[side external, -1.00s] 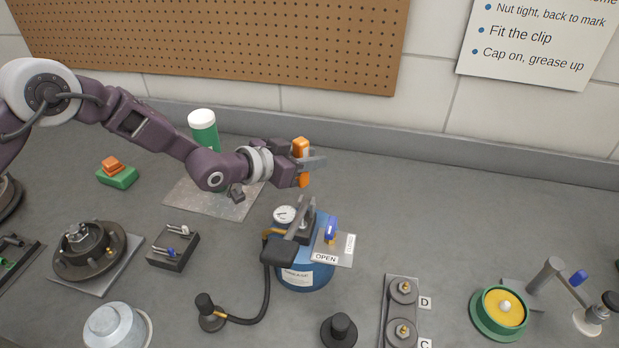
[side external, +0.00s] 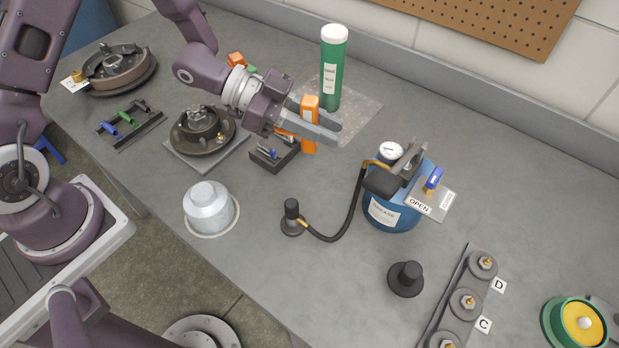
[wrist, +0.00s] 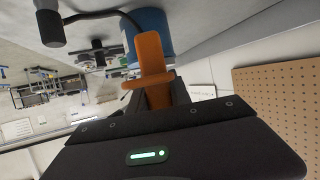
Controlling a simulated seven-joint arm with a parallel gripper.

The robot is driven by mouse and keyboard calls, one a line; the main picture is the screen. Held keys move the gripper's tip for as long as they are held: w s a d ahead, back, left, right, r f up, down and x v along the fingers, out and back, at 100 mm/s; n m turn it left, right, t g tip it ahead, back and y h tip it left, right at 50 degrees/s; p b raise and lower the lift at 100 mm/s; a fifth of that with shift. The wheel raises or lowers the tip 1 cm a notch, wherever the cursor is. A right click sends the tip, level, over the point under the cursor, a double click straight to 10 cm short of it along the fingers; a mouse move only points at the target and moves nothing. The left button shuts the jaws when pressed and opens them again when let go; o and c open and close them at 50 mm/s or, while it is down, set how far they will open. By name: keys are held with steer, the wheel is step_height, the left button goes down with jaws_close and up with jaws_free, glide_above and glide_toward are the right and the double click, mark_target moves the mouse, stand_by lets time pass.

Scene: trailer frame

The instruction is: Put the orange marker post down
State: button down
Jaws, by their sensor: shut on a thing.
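The orange marker post (side external: 310,103) is between the fingers of my gripper (side external: 328,127) in the side external view. The gripper is shut on it, and the post stands roughly upright. It appears above the grey bench, near the small black block with levers; I cannot tell whether its lower end touches anything. In the wrist view the orange post (wrist: 152,55) sticks out beyond the jaws, with a wider collar near them. The fingers hide part of its middle.
A green tube with a white cap (side external: 331,70) stands behind on a metal sheet. The black block (side external: 272,155) and hub (side external: 203,130) are close by. The blue grease can (side external: 390,212) with its hose is to the right. Bare bench lies between block and can.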

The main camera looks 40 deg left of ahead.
step_height(320, 180, down, 10)
steer(key=shift+s+r, duration=0.15)
steer(key=c, duration=1.2)
jaws_free()
steer(key=v, duration=0.3)
step_height(320, 180, up, 7)
